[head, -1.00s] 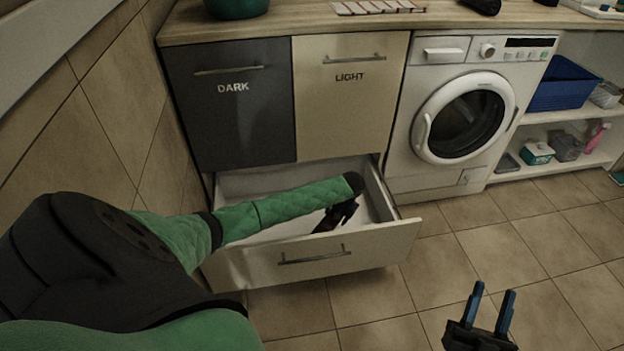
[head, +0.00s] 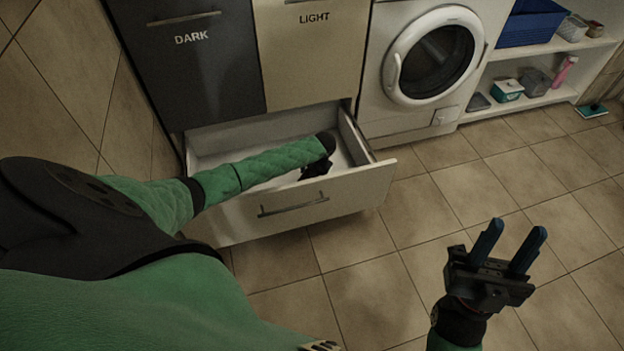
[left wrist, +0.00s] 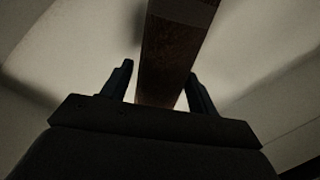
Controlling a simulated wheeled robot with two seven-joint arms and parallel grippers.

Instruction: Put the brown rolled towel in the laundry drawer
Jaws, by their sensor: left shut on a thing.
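The open laundry drawer (head: 345,206) is the white bottom drawer below the dark and light fronts. My left arm reaches over its front, and my left gripper (head: 314,170) is inside it, small and dark in the head view. In the left wrist view, the left gripper (left wrist: 162,90) is shut on the brown rolled towel (left wrist: 172,55), which runs away between its fingers. Pale drawer surfaces lie around the towel; I cannot tell whether it touches the bottom. My right gripper (head: 516,232) is open and empty, above the floor at the right.
A washing machine (head: 425,60) stands right of the drawer unit. White shelves (head: 540,97) with a blue basket (head: 530,22) and several small containers are farther right. A tiled wall (head: 70,85) is close on the left. The tiled floor before the machine is clear.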

